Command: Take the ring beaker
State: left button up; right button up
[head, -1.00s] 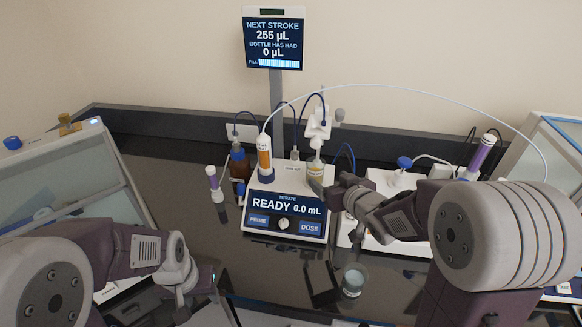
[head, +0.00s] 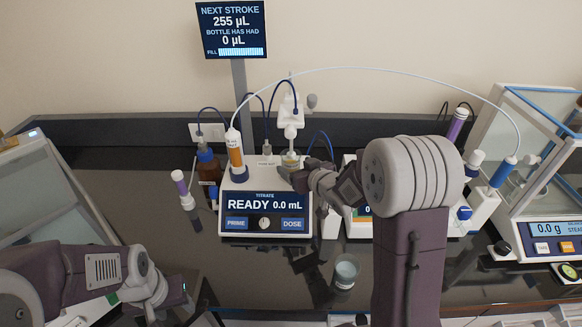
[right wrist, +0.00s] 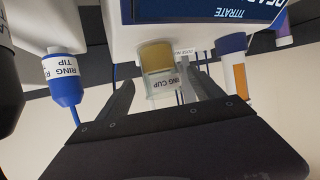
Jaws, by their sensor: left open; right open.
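The ring beaker is a small clear cup with amber liquid and a "RING CUP" label (right wrist: 165,82). In the head view it stands under the titrator's nozzle (head: 290,159). My right gripper (head: 299,178) is at the cup, and its jaws are open. In the right wrist view one finger shows on each side of the cup; I cannot tell whether either touches it. My left gripper (head: 180,295) is low at the left of the head view, partly hidden by its own wrist, open and away from the cup.
The titrator (head: 265,212) reads "READY 0.0 mL". An empty glass beaker (head: 346,271) stands on the dark bench in front. A balance (head: 550,235) is at the right. A thin tube arches overhead.

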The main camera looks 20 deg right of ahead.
aim_at(295, 166)
jog(key=x, duration=0.4)
jog(key=shift+w+a+f, duration=0.15)
jog(key=shift+w, duration=0.1)
jog(key=shift+s, duration=0.25)
jog(key=c, duration=0.8)
jog(key=shift+w, duration=0.1)
jog(key=c, duration=0.8)
jog(key=shift+r+p, duration=0.25)
jog(key=shift+p, duration=0.05)
